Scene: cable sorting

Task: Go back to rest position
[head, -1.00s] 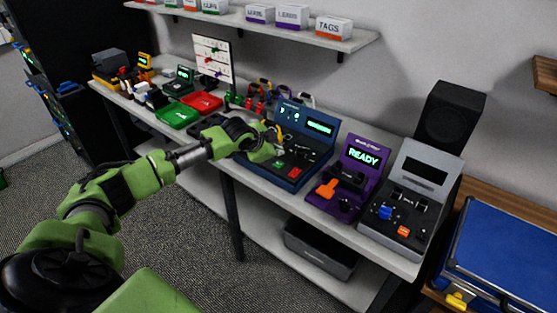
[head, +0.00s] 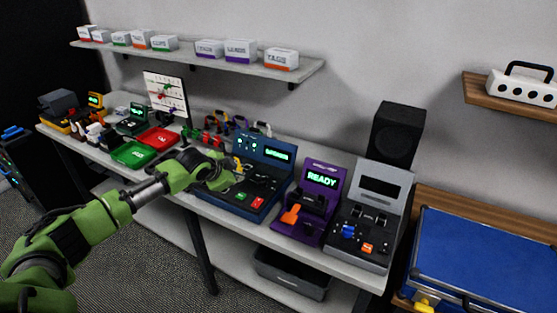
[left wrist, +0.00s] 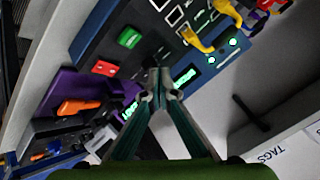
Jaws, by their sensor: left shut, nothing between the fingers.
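My left gripper (head: 232,174) is over the left part of the blue tester box (head: 232,205), close to its panel. In the left wrist view the fingers of my left gripper (left wrist: 160,77) meet at the tips with nothing between them. Beyond them show the blue box's panel (left wrist: 105,40), its green and red buttons, and yellow cable plugs (left wrist: 196,40). Whether the fingers touch the box, I cannot tell. My right gripper is out of view.
The purple READY device (head: 312,205) and a grey device (head: 373,225) stand right of the blue box. Green (head: 133,156) and red (head: 158,138) trays lie to its left. A shelf (head: 200,62) with labelled boxes hangs above. A blue case (head: 490,250) is at the right.

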